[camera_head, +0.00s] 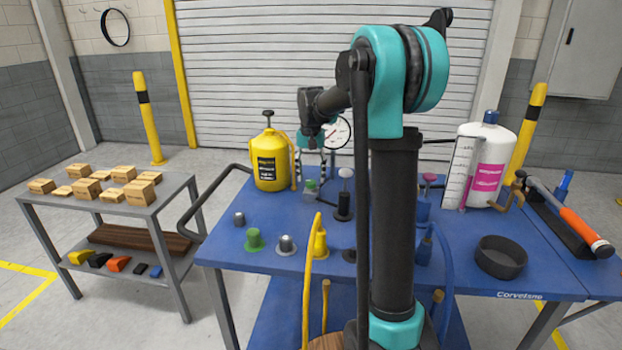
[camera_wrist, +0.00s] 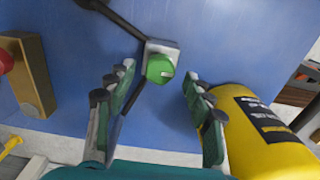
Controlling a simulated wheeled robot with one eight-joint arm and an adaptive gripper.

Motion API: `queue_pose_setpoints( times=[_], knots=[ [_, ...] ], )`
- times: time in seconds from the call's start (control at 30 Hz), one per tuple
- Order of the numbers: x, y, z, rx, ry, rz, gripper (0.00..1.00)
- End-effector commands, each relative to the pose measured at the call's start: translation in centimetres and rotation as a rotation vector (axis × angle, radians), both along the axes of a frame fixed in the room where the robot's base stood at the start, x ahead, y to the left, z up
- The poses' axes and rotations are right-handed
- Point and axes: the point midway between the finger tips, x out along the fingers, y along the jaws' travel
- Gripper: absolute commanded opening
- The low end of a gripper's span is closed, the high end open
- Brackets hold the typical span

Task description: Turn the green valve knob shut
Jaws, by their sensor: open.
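The green valve knob (camera_wrist: 160,68) sits on a small grey square fitting (camera_wrist: 168,47) on the blue surface. It carries a pale mark on its right side in the wrist view. In the head view it is a small green patch (camera_head: 311,185) just below my gripper (camera_head: 310,172). My gripper also shows in the wrist view (camera_wrist: 157,76), open, with one finger to each side of the knob. Clear gaps show between the fingers and the knob there. I cannot tell the exact height of the fingertips over it.
A yellow sprayer bottle (camera_head: 270,160) stands close beside my gripper; in the wrist view its yellow body (camera_wrist: 265,135) lies by the right finger. A dark post with a pale knob (camera_head: 345,190) stands right of the valve. Other green (camera_head: 254,240) and grey (camera_head: 286,246) knobs stand nearer.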

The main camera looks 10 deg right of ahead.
Motion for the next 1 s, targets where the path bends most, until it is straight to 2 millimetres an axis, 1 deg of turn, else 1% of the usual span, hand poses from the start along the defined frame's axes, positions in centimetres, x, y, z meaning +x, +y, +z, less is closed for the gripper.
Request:
queue_pose_setpoints(
  times=[0.3,0.4,0.5,0.6,0.7,1.0],
  knots=[
    [0.0,0.0,6.4,0.0,0.0,0.0,0.53],
    [0.0,0.0,8.1,0.0,0.0,0.0,0.53],
    [0.0,0.0,9.3,0.0,0.0,0.0,0.53],
    [0.0,0.0,10.1,0.0,0.0,0.0,0.53],
    [0.0,0.0,10.4,0.0,0.0,0.0,0.53],
    [0.0,0.0,10.5,0.0,0.0,0.0,0.53]
  ],
)
